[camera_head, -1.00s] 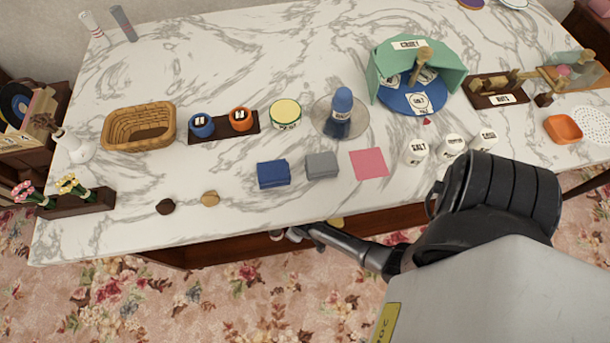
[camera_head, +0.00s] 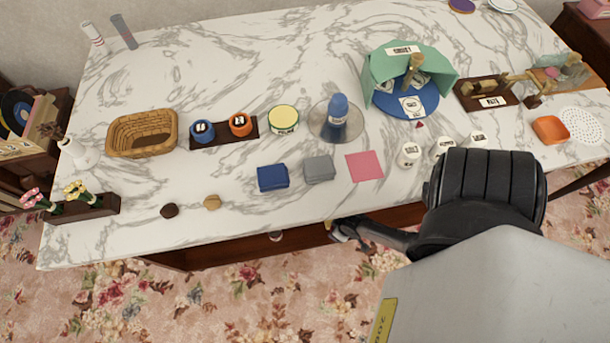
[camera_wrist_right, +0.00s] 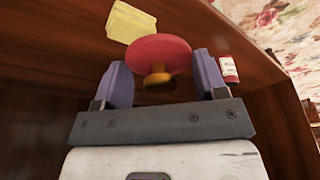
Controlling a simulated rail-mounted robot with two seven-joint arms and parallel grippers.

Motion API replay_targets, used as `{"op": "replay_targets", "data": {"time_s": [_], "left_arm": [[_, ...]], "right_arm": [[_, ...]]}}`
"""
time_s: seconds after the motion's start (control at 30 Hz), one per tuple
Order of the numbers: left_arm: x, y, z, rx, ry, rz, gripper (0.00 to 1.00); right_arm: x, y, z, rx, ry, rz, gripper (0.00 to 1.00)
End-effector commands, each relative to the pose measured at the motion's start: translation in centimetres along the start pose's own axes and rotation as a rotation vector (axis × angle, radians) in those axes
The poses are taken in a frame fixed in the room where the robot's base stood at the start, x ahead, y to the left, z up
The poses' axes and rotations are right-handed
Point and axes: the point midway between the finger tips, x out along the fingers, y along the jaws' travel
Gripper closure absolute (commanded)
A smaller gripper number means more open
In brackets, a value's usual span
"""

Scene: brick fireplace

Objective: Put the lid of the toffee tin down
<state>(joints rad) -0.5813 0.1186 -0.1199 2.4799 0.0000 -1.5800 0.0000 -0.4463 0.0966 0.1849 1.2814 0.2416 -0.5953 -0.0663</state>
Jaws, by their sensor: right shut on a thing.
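My right gripper (camera_wrist_right: 160,78) is shut on a round red lid with a brownish-gold knob (camera_wrist_right: 157,55). In the right wrist view its two purple fingers sit at opposite sides of the lid, and the lid is off any tin. A red tin with a white label (camera_wrist_right: 229,69) stands to the right of the fingers; I cannot read whether it is the toffee tin. In the head view my right gripper (camera_head: 343,230) is low at the table's front edge, by the brown recess below the top, and the lid is hidden there. My left gripper is not in view.
The marble tabletop (camera_head: 240,215) overhangs the recess. On top near that edge are a blue box (camera_head: 272,178), a grey box (camera_head: 319,169) and a pink square (camera_head: 365,166).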

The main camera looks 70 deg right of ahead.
Motion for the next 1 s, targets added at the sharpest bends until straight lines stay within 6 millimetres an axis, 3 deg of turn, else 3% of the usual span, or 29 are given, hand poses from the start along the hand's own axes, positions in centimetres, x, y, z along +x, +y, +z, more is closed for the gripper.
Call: {"op": "replay_targets", "data": {"time_s": [0.17,0.6,1.0], "left_arm": [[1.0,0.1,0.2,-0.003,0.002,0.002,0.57],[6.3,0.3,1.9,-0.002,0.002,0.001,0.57],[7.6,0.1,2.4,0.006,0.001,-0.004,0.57]], "right_arm": [[1.3,-0.6,-1.9,-0.02,0.002,-0.006,0.57],[8.4,-3.9,-7.9,-0.026,0.002,-0.009,0.57],[10.0,-4.7,-9.5,-0.027,-0.001,-0.007,0.57]]}}
